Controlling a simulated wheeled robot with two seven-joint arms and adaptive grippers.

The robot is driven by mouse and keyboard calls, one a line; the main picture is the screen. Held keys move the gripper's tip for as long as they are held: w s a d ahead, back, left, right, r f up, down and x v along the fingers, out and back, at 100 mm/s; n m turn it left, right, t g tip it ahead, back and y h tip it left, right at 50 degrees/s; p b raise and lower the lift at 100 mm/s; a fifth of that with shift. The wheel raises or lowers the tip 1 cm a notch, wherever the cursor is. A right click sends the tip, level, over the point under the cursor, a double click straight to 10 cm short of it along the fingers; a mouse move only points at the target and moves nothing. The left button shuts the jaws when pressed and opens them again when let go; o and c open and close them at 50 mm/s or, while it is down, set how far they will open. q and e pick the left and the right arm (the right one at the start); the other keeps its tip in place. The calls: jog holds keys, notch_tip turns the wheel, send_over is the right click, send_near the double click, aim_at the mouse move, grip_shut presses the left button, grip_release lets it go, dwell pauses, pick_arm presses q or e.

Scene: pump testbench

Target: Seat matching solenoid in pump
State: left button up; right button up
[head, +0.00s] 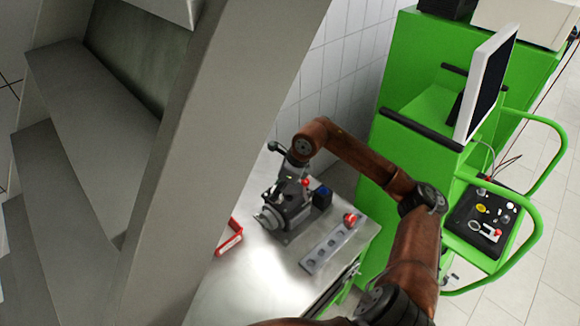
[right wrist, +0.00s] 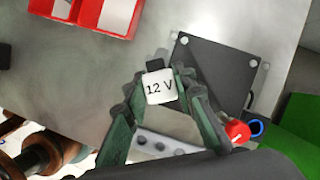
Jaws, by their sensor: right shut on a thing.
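My right gripper (right wrist: 158,78) is shut on a small white block labelled "12 V" (right wrist: 160,90), a solenoid, with a black part at its far end. In the head view my right arm reaches over the bench to the grey pump assembly (head: 287,210); the fingertips and held block are hard to make out there. In the right wrist view a dark plate with corner holes (right wrist: 225,75) lies beyond the fingers, to the right. I cannot tell whether the block touches anything below it. My left gripper is not in view.
A rack with round holes (head: 328,247) lies at the pump's right, with a red-topped part (head: 350,219) at its far end. A dark blue block (head: 322,196) stands by the pump. A red bin (head: 230,238) is left. Grey shelving (head: 235,110) and a green cart (head: 425,105) flank the bench.

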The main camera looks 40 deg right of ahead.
jog(key=d+r+m+h+p, duration=0.1)
jog(key=d+r+m+h, duration=0.1)
jog(key=d+r+m, duration=0.35)
jog(key=shift+m+t, duration=0.4)
jog(key=shift+m, duration=0.05)
jog(key=shift+w+d+f+b, duration=0.15)
jog(key=shift+f+b, duration=0.6)
jog(key=shift+f, duration=0.7)
jog(key=shift+w+d+f+b, duration=0.1)
jog(key=shift+w+f+b, duration=0.1)
jog(key=shift+f+b, duration=0.9)
jog(key=shift+w+d+f+b, duration=0.15)
jog(key=shift+f+b, duration=0.25)
jog(key=shift+f, duration=1.4)
jog(key=shift+a+b, duration=0.15)
jog(key=shift+b, duration=0.2)
jog(key=shift+f+b, duration=0.85)
jog(key=shift+f, duration=0.25)
jog(key=o, duration=1)
jog(key=shift+o, duration=0.2)
jog(key=shift+r, duration=0.1)
jog(key=shift+c, duration=0.7)
